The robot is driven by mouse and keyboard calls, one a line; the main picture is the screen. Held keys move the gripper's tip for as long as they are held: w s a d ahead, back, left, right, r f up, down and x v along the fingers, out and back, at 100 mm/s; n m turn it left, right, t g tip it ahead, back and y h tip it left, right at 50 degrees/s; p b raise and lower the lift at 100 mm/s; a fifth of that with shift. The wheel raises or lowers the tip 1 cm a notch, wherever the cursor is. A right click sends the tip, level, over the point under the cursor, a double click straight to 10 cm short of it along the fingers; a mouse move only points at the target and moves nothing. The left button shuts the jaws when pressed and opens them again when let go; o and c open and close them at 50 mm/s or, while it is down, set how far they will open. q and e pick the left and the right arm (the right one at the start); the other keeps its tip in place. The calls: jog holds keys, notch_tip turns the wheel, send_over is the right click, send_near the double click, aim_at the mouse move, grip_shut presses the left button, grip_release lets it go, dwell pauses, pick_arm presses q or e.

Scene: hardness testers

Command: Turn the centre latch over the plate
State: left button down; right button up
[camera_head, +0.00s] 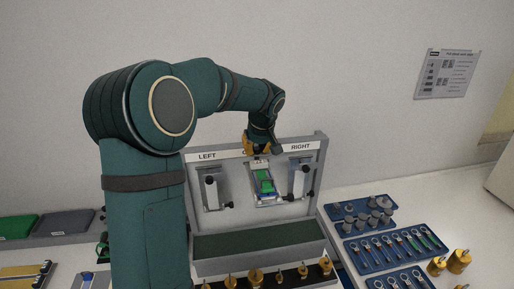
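My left gripper (260,160) hangs at the end of the green arm, at the top of the grey upright panel (240,205) in the head view. It is right above or in front of the centre station, small and partly hidden by its own wrist, so its fingers cannot be read. The centre station holds a green plate (265,184) in a pale frame. The centre latch cannot be made out clearly; it is at or behind the gripper. Whether the gripper touches it cannot be told. My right gripper is not in view.
The panel bears LEFT and RIGHT labels, with a metal fixture (211,187) at left and another (300,178) at right. A ledge with brass pieces (256,276) stands in front. Blue trays (345,228) of tools lie at right. Grey and green mats (64,222) lie at left.

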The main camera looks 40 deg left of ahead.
pick_arm(q)
jog(key=shift+m+t+h, duration=0.3)
jog(key=shift+m+t, duration=0.2)
jog(key=shift+m, duration=1)
jog(key=c, duration=0.8)
grip_release()
jog(key=shift+r, duration=0.15)
jog(key=v, duration=1.1)
jog(key=shift+r, duration=0.4)
jog(key=shift+s, duration=0.1)
